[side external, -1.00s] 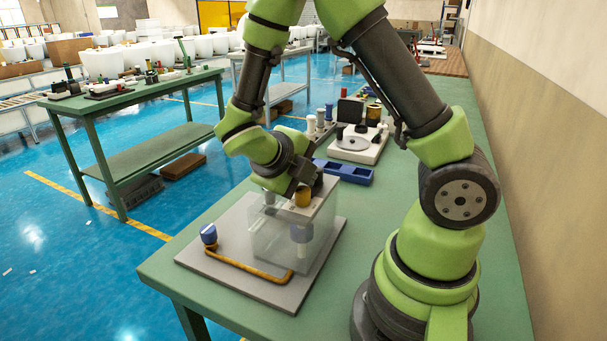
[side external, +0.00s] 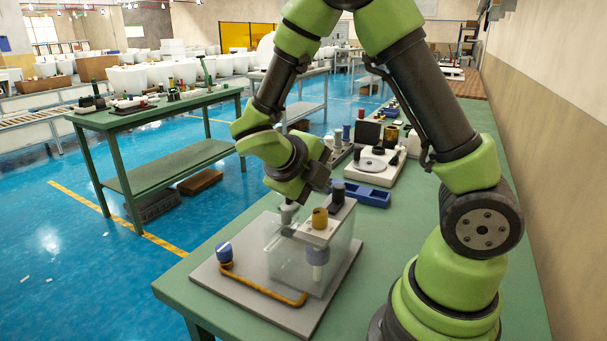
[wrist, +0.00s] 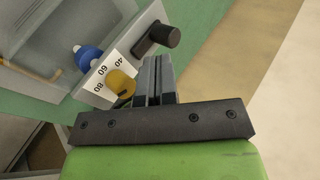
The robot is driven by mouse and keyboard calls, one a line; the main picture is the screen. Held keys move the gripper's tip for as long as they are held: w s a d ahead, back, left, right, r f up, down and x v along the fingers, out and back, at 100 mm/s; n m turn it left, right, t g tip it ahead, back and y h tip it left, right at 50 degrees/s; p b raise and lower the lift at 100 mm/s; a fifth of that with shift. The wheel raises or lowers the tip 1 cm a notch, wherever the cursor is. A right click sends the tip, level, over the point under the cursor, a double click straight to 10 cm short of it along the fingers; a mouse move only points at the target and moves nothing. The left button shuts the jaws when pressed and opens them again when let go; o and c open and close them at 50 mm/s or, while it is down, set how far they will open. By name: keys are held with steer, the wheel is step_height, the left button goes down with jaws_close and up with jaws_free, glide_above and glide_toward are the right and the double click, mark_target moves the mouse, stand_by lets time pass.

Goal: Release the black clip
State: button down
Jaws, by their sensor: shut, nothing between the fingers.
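The black clip (side external: 337,192) stands upright at the far end of the light top plate of the clear tank (side external: 290,262). It also shows in the wrist view as a dark, rounded piece (wrist: 164,36) at the plate's end. My gripper (wrist: 157,62) is shut and empty, its grey fingers side by side. In the wrist view the fingers lie between the yellow knob and the black clip, apart from the clip. In the side view my wrist is over the tank, and the fingertips are hard to make out.
The yellow knob (side external: 320,217) stands on the plate close to my gripper. A blue-capped post (side external: 224,252) and orange pipe (side external: 262,287) are on the grey base. A blue tray (side external: 367,195) and white fixture (side external: 377,168) stand behind.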

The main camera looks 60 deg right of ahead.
steer(key=v, duration=0.6)
steer(key=shift+a, duration=0.25)
steer(key=s+a+r+n+t+y, duration=0.3)
steer(key=s+r+n+t+y, duration=0.1)
steer(key=n, duration=1.3)
steer(key=s+a+r+n+t+y, duration=0.4)
steer(key=n+y, duration=0.3)
steer(key=n, duration=1)
steer(key=shift+s+r+n+t, duration=0.25)
steer(key=shift+s+n+t, duration=0.15)
steer(key=shift+s+t, duration=0.4)
steer(key=c, duration=1.8)
jaws_free()
steer(key=shift+c, duration=0.2)
